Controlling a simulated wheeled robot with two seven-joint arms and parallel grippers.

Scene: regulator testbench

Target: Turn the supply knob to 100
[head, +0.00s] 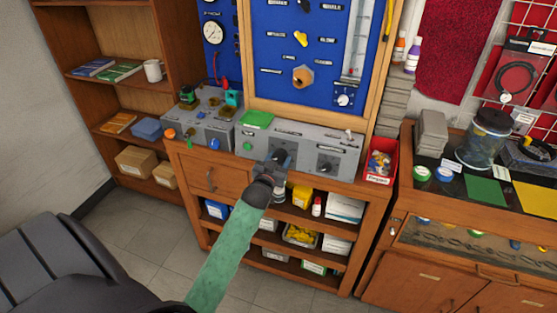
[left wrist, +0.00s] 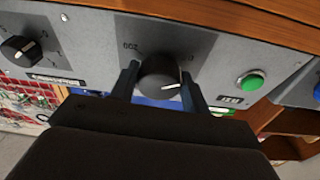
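In the left wrist view, a black round knob (left wrist: 160,76) with a white pointer line stands on a grey panel. That view is upside down. A "200" mark is beside the knob at upper left, and the pointer line points away from it, to the right. The two fingers of my left gripper (left wrist: 161,84) stand one on each side of the knob, very close to it; contact cannot be told. In the head view my left gripper (head: 275,168) is in front of the grey box (head: 300,148) and hides this knob. My right gripper is not in view.
A second black knob (left wrist: 21,50) is on the same panel, also in the head view (head: 327,165). A green button (left wrist: 252,81) is on the other side. A red bin (head: 380,162) stands beside the box. Shelves with boxes lie below the bench.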

